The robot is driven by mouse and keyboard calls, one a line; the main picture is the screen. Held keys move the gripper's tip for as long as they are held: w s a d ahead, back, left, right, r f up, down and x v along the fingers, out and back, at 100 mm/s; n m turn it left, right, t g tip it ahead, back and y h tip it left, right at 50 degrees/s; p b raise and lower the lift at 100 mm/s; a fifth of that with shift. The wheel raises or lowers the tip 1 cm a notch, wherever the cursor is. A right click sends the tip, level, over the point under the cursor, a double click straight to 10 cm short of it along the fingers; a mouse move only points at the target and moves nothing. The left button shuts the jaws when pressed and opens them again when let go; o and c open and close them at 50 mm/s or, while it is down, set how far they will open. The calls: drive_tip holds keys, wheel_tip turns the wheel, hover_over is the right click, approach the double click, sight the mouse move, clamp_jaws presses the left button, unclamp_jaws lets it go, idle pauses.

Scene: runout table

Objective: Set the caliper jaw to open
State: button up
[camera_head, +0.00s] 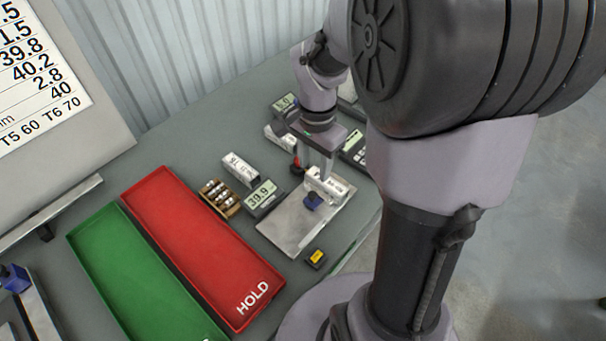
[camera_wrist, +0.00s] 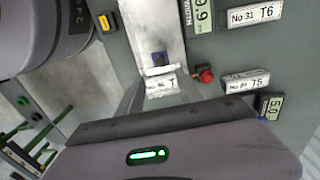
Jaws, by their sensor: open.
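A white labelled block (camera_head: 325,184) sits beside the blue block, toward my gripper. My gripper (camera_head: 318,172) is open and over the white block's end of the plate. I cannot tell whether its fingers touch the block. A width display (camera_head: 262,199) reads 39.9 beside the plate.
A red HOLD tray (camera_head: 190,235) and a green tray (camera_head: 135,270) lie to the left. A small crate (camera_head: 219,197) and a white block (camera_head: 240,168) stand between. A red button (camera_wrist: 205,75) is close to my gripper. A yellow-topped block (camera_head: 316,257) is near the bench edge.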

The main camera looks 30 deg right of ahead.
sight(312, 194)
wheel_tip(312, 194, down, 10)
drive_tip(key=b, duration=0.3)
drive_tip(key=shift+r, duration=0.1)
clamp_jaws()
drive_tip(key=shift+a, duration=0.1)
idle(1.1)
